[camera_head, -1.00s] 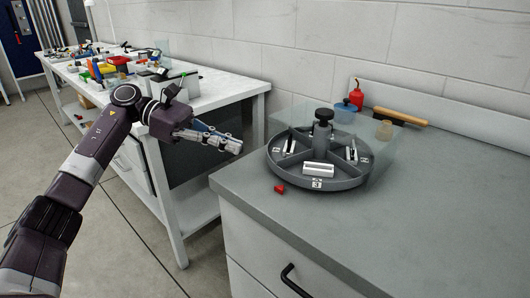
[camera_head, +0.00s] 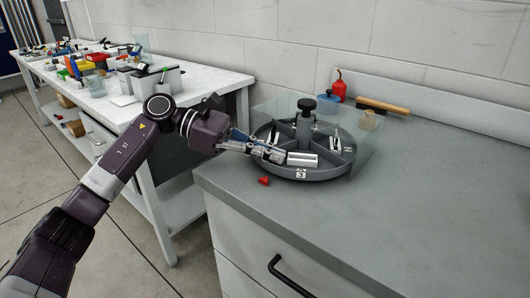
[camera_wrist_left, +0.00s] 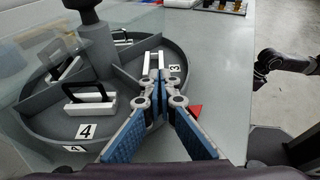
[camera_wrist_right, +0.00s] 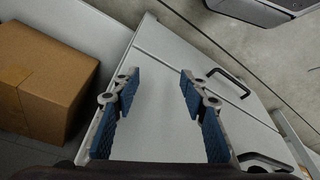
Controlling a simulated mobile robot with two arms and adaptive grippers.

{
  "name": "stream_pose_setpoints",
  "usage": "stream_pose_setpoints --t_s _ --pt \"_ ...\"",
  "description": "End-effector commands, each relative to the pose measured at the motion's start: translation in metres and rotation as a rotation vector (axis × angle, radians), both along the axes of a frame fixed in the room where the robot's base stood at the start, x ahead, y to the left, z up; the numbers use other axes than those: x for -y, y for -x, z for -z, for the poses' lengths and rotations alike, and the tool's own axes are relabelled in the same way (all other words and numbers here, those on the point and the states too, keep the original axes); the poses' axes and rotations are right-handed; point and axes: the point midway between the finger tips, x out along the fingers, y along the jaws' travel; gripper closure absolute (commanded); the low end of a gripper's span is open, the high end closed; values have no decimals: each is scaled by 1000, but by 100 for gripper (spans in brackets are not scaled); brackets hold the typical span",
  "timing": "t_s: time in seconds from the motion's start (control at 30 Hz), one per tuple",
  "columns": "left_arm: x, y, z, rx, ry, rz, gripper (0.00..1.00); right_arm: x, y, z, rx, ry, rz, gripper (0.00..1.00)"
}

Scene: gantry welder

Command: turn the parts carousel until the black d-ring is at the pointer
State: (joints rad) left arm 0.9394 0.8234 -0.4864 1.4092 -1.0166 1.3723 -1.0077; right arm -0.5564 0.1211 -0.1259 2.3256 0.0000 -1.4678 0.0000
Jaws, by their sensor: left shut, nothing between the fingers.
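The round grey parts carousel (camera_head: 318,174) stands on the grey counter, with a dark centre knob (camera_head: 306,106) and divided compartments. The red pointer (camera_head: 264,181) lies at its front left; it also shows in the left wrist view (camera_wrist_left: 195,112). The compartment labelled 3 holds a white part (camera_head: 303,160), right of the pointer. In the left wrist view, a black d-ring (camera_wrist_left: 88,76) on a white base sits in compartment 4. My left gripper (camera_head: 284,156) is shut and empty, its tips at the carousel's front beside the white part; contact is unclear. My right gripper (camera_wrist_right: 160,82) is open and empty.
Clear panels stand around the carousel's back. The counter's right side is free. A cluttered white bench (camera_head: 205,91) stands at left. A cardboard box (camera_wrist_right: 38,80) shows in the right wrist view.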

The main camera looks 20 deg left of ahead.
Motion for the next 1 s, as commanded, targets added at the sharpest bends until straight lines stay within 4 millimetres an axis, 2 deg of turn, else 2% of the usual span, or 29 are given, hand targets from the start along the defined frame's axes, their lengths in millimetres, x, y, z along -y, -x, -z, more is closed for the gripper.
stream_pose_setpoints --t_s 0.47,0.73,1.0 --pt "2 1 0 0 0 1 100 -3 1 1 -2 -10 5 60" --pt "6 2 0 -1 0 2 100 -4 0 -8 8 -10 5 60" --pt "9 3 0 0 0 3 100 -1 2 -8 4 -3 1 60"
